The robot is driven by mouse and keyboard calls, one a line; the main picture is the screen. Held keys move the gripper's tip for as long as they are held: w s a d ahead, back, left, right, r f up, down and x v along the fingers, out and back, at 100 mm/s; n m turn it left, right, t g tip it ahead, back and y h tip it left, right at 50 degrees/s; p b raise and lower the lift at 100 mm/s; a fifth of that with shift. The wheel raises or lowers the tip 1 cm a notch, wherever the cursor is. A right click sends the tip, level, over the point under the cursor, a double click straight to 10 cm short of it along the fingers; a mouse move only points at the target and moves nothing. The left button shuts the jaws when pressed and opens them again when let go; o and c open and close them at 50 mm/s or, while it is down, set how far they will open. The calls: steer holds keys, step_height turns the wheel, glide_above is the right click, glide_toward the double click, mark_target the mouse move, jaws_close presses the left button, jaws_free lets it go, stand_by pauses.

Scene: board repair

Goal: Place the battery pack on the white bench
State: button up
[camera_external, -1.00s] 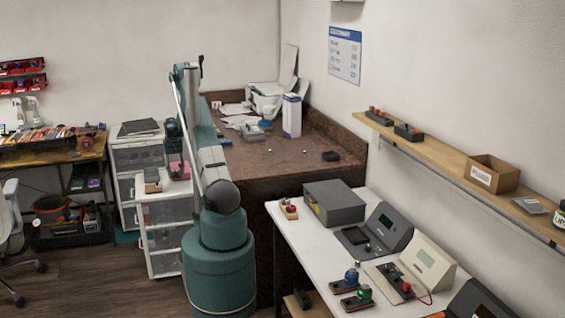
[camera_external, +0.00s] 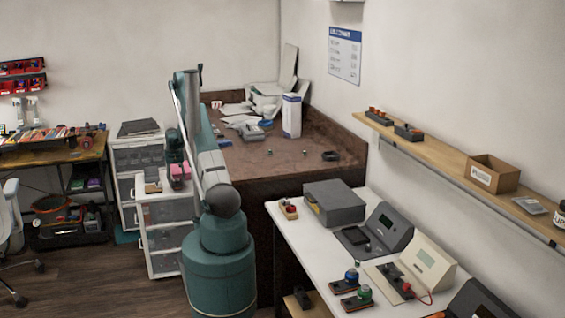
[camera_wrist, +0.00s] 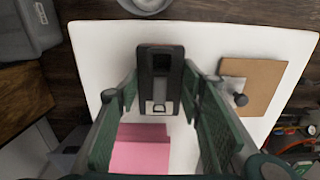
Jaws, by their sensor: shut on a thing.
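A dark block with a grey label (camera_wrist: 160,82), which looks like the battery pack, is between my fingertips in the wrist view. My gripper (camera_wrist: 160,95) is shut on it, above the white top of a drawer cabinet. In the external view my gripper (camera_external: 176,158) is at that cabinet, left of my arm; the block cannot be made out there. The white bench (camera_external: 300,243) is at the lower right, well away from my gripper.
A pink item (camera_wrist: 138,150) lies by my fingers on the white cabinet top (camera_wrist: 105,45). A brown board with a dark knob (camera_wrist: 258,85) is to the right. The bench carries a grey box (camera_external: 335,203), instruments (camera_external: 425,262) and small parts. A wooden shelf (camera_external: 450,172) runs above it.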

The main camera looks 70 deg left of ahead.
steer(key=shift+f, duration=0.55)
steer(key=shift+f, duration=0.15)
steer(key=o, duration=1.2)
step_height(320, 180, up, 12)
steer(key=p, duration=0.2)
steer(key=shift+p, duration=0.4)
steer(key=shift+o, duration=0.5)
